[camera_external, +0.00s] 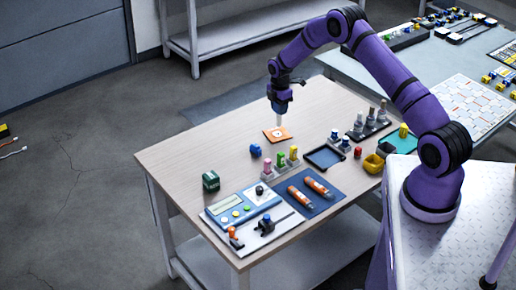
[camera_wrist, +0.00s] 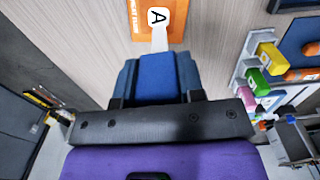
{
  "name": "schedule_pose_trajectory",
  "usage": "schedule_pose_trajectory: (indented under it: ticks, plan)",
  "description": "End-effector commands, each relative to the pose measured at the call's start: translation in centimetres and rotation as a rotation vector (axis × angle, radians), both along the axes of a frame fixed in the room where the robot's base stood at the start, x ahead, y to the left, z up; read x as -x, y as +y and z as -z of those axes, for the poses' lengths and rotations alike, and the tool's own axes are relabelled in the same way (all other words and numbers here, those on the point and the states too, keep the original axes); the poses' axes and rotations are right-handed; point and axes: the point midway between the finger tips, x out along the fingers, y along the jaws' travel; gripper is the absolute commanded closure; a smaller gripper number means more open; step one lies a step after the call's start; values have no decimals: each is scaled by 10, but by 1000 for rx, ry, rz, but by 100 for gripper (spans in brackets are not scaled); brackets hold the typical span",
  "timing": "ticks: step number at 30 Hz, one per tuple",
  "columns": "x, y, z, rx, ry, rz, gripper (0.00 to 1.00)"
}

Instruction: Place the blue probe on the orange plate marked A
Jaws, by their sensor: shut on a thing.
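The orange plate (camera_external: 270,136) lies flat on the wooden table, near its far part. In the wrist view the plate (camera_wrist: 178,30) shows at the top, with a black A on a white patch. My gripper (camera_external: 280,104) is over the plate, pointing down. It is shut on the blue probe (camera_wrist: 157,77), whose blue body sits between the fingers. The probe's white tip (camera_external: 279,120) points down at the plate. The tip also shows in the wrist view (camera_wrist: 159,40), just below the A. I cannot tell whether the tip touches the plate.
A small blue object (camera_external: 255,149) stands nearer on the table. Right of it is a holder with pink, green and yellow pieces (camera_external: 281,158). A dark blue tray (camera_external: 325,157) and a rack of grey bottles (camera_external: 370,122) stand further right. The table left of the plate is clear.

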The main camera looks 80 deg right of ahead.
Motion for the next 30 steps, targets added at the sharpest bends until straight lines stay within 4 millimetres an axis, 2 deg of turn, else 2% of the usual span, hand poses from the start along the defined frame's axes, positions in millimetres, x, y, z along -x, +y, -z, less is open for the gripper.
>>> schedule_pose_trajectory:
  ticks: [5, 13, 24, 25, 28, 30]
  plan:
    - [-4, -3, 4, -1, 1, 0, 88]
    - [-4, -2, 35, -2, 1, 1, 88]
    - [-4, -3, 38, -1, -1, 1, 88]
    - [-4, -3, 38, -1, -1, 1, 62]
    - [-4, -3, 38, -1, -1, 1, 39]
    - [-4, -3, 38, -1, -1, 1, 39]
